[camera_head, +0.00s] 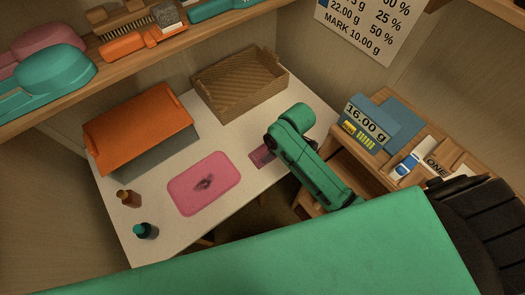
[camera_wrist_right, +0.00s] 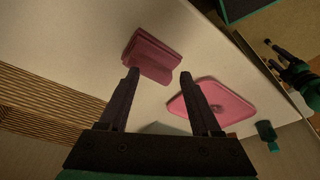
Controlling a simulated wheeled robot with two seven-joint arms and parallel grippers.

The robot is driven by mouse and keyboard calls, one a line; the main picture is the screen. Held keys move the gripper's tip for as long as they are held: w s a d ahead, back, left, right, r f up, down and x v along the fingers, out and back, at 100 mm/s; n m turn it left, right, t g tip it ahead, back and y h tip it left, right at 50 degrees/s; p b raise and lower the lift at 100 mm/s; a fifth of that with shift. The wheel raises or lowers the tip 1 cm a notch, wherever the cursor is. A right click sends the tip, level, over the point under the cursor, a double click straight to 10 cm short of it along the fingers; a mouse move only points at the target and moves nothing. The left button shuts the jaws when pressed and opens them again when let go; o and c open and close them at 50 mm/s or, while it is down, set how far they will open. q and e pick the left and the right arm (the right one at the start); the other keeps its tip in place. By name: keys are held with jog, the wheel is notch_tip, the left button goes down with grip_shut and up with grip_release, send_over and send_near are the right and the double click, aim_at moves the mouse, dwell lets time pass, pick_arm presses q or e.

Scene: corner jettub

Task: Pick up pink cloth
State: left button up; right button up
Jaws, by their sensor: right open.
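The pink cloth (camera_head: 262,155) is a small folded piece on the pale table, partly covered by my green right arm in the head view. In the right wrist view the cloth (camera_wrist_right: 152,55) lies just beyond the fingertips. My right gripper (camera_wrist_right: 160,74) is open and empty, with the cloth ahead of it and not between its fingers. Its fingers are hidden in the head view. My left gripper (camera_wrist_right: 273,54) appears small at the right of the wrist view, its two dark fingers seemingly apart and far from the cloth. It is not in the head view.
A pink tray or mat (camera_head: 211,169) with a dark mark lies beside the cloth. A wicker basket (camera_head: 215,95), an orange-topped box (camera_head: 131,120) and two small bottles (camera_head: 143,231) share the table. A wooden stand (camera_head: 343,147) with a scale display is close right of my arm.

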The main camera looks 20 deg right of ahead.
aim_at(263, 150)
jog(key=a+r+n, duration=0.1)
jog(key=w+r+n, duration=0.1)
jog(key=r+n, duration=0.1)
jog(key=w+a+r+n, duration=0.1)
jog(key=n, duration=0.1)
jog(key=shift+w+a+r+g, duration=0.1)
jog(key=shift+a+r+g, duration=0.2)
jog(key=shift+g, duration=0.1)
notch_tip(263, 150, up, 5)
jog(key=w+n+g+h, duration=0.1)
jog(key=w+n+h, duration=0.1)
jog(key=n, duration=0.5)
pick_arm(q)
jog(key=shift+s+r+p, duration=0.25)
jog(key=shift+r+p, duration=0.45)
jog(key=shift+p, duration=0.05)
pick_arm(e)
jog(key=shift+h, duration=0.3)
jog(key=f, duration=0.9)
jog(key=s+d+f, duration=0.1)
jog(key=f, duration=0.4)
jog(key=shift+d, duration=0.1)
grip_shut()
